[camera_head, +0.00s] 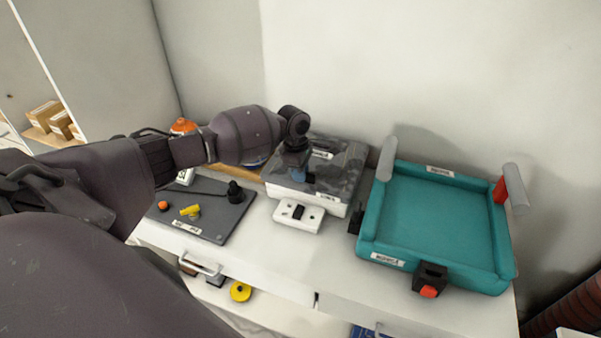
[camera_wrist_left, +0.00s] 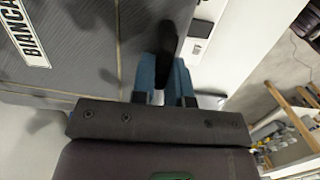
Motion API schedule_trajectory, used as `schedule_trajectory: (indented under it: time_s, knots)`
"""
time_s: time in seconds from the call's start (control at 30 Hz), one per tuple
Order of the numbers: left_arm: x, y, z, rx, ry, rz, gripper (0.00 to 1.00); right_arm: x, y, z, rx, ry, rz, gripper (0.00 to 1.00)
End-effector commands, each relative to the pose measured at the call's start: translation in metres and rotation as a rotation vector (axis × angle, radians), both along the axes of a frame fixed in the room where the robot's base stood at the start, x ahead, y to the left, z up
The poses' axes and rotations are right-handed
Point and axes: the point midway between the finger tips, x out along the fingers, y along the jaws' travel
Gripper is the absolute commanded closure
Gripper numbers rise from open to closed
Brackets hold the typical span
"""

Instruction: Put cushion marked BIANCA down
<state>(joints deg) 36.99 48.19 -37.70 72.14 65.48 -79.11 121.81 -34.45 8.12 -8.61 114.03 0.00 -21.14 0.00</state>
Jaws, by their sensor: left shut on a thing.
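The grey cushion marked BIANCA (camera_head: 345,160) lies flat on, or just above, a white box-like base (camera_head: 320,203) on the white counter; I cannot tell whether it touches. Its label shows in the left wrist view on the grey surface (camera_wrist_left: 85,45). My left gripper (camera_head: 303,177) points down at the cushion's near left part. In the left wrist view its blue fingers (camera_wrist_left: 164,82) are closed around a small dark piece of the cushion (camera_wrist_left: 168,42). The gripped piece is mostly hidden in the head view. My right gripper is not in view.
A teal tray-like holder (camera_head: 435,212) with grey rollers stands to the right. A dark mat (camera_head: 205,222) with small yellow, orange and black items lies left. Bottles stand behind my left arm.

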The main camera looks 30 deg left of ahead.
Motion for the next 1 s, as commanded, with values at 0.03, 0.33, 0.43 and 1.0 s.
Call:
schedule_trajectory:
  time_s: [0.03,0.33,0.43,1.0]
  knots:
    - [0.0,0.0,0.001,0.0,-0.001,0.0,1.0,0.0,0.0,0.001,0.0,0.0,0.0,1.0]
    - [0.0,0.0,-0.002,0.0,-0.001,0.0,0.69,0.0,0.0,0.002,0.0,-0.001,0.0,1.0]
    - [0.0,0.0,-0.002,0.0,-0.001,0.0,0.6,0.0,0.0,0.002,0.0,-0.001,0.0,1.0]
    - [-0.001,0.005,0.041,0.0,-0.004,0.0,0.6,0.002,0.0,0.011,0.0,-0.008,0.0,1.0]
